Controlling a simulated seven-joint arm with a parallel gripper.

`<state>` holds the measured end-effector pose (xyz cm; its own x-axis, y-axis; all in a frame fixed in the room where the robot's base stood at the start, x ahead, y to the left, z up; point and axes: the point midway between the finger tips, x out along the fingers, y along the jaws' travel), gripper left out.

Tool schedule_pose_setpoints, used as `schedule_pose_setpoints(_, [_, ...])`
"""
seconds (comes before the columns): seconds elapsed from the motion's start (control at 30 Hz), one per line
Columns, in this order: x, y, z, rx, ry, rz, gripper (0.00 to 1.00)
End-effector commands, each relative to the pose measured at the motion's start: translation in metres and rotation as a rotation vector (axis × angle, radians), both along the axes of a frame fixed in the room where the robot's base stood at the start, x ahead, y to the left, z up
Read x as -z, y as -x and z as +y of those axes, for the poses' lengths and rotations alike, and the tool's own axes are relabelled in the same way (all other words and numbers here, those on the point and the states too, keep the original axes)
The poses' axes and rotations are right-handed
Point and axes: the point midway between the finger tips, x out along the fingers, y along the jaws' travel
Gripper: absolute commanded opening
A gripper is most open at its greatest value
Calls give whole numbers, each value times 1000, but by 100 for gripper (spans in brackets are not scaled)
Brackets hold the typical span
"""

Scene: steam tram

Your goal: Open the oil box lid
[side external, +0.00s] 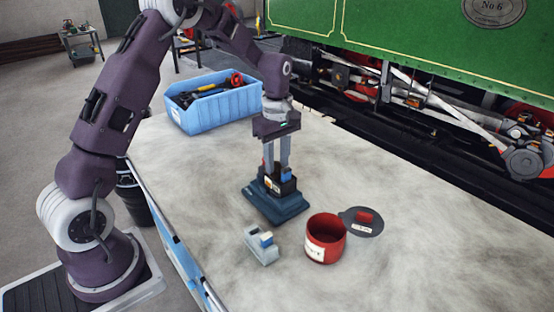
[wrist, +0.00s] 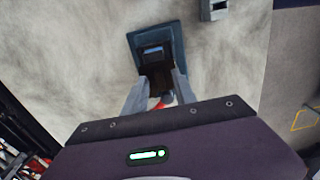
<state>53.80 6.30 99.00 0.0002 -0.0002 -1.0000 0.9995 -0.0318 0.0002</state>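A small black box (side external: 285,187) with a blue part and a bit of red stands on a dark blue stepped base (side external: 290,211) on the bench; I take it for the oil box. Its lid cannot be clearly made out, so I cannot tell its position. My gripper (side external: 277,168) points down at the box top, its two grey fingers apart. In the wrist view, the fingers (wrist: 159,82) flank the black part (wrist: 157,72), with the base (wrist: 138,42) beyond. Whether they touch it is unclear. A red spot (wrist: 161,103) shows between them.
A red labelled pot (side external: 325,240) and a dark round lid with a red knob (side external: 365,216) are at the front right. A small grey block (side external: 262,252) is at the front. A blue crate of tools (side external: 217,112) stands behind. The bench's right side is clear.

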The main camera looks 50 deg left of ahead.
Motion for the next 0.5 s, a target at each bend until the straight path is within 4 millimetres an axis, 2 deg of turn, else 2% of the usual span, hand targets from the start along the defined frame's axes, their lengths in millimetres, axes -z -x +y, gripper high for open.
schedule_pose_setpoints(0.07, [0, 0, 0, 0, 0, 0, 33])
schedule_pose_setpoints(0.1, [0, 0, 0, 0, 0, 0, 29])
schedule_pose_setpoints(0.23, [0, 0, 0, 0, 0, 0, 3])
schedule_pose_setpoints(0.27, [0, 0, 0, 0, 0, 0, 0])
schedule_pose_setpoints(0.5, [-1, 0, 0, 0, 0, 0, 0])
